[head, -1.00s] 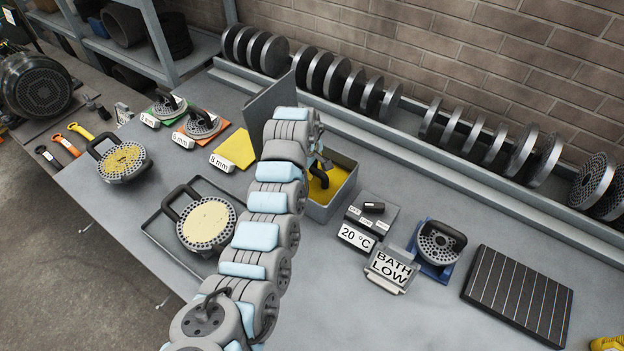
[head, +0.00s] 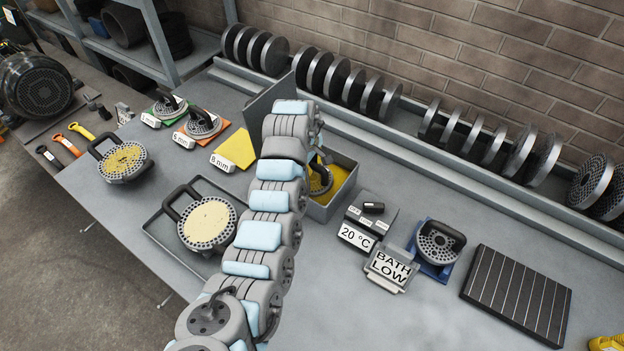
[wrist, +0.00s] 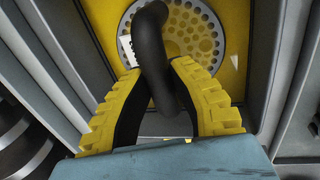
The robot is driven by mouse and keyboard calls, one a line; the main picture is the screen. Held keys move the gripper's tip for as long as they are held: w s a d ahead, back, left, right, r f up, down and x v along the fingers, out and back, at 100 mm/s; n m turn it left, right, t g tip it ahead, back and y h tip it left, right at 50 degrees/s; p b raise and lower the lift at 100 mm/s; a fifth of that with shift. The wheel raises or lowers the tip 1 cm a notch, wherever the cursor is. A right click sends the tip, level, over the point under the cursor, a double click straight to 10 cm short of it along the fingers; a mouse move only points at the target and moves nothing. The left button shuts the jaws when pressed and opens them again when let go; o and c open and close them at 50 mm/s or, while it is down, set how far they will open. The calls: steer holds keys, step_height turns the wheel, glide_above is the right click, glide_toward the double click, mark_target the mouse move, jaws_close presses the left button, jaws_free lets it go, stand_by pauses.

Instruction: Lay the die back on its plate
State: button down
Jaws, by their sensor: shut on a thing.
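My gripper (wrist: 158,72) is shut on the black handle of a grey die (wrist: 196,28), a round disc full of holes. In the head view this die (head: 320,181) shows partly beside my arm, over the open grey box (head: 331,207) with a yellow bottom or fill. The die looks raised and tilted there; its lower edge is partly hidden, so I cannot tell if it touches the fill. The yellow plate (head: 236,149) with the "8 mm" label is bare. A green plate (head: 157,111) and an orange plate (head: 184,137) each carry a die.
The box's lid (head: 268,97) stands up on its left. A tray (head: 160,232) holds a yellow-faced die (head: 207,222); another die (head: 123,161) lies at left. A control box (head: 362,226), a "BATH LOW" sign (head: 389,269) and a blue plate (head: 424,268) with a die are at right.

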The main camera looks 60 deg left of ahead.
steer(key=shift+w+r+p, duration=0.1)
steer(key=shift+r+p, duration=0.3)
steer(key=shift+r, duration=2)
steer(key=shift+r, duration=0.1)
step_height(320, 180, up, 7)
steer(key=p, duration=0.1)
stand_by(1.2)
